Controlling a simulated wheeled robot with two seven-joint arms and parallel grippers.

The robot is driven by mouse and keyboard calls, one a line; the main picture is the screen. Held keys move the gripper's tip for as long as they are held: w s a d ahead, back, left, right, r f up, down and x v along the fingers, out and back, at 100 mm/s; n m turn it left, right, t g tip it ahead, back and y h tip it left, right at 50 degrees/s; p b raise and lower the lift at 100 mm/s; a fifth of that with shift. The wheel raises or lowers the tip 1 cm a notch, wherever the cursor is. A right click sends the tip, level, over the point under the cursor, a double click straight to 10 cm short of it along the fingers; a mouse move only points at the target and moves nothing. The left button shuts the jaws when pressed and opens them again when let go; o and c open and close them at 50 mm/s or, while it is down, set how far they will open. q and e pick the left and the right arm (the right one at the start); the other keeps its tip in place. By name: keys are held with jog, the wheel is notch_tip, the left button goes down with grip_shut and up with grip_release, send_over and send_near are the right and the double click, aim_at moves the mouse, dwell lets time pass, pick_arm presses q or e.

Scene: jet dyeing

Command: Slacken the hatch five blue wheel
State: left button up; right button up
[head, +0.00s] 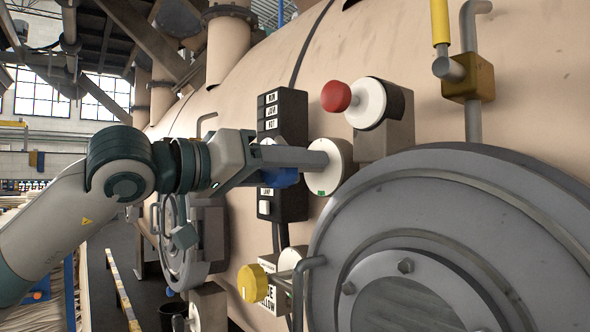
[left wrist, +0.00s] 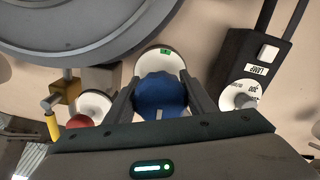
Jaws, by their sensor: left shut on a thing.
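The blue wheel (head: 283,178) sits in front of a round white plate (head: 335,166) on the beige vessel wall, left of and above the large grey hatch (head: 480,235). My left gripper (head: 290,158) reaches it from the left, its fingers on either side of the wheel. In the left wrist view the blue wheel (left wrist: 160,95) lies between the two dark fingers (left wrist: 160,100), with a small green mark on the white plate behind it. The left gripper is shut on the wheel. Part of the wheel is hidden by the fingers in the head view. My right gripper is not in view.
A red knob (head: 337,96) on a white disc stands just above and right of the wheel. A black button panel (head: 283,125) is close behind the left gripper. A yellow knob (head: 252,283) is below. A second hatch (head: 178,240) is farther left.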

pick_arm(q)
jog(key=shift+d+f+m, duration=0.1)
jog(key=shift+f+m, duration=0.15)
jog(key=shift+m, duration=0.25)
jog(key=o, duration=0.8)
jog(key=shift+o, duration=1.3)
jog(key=shift+r, duration=0.1)
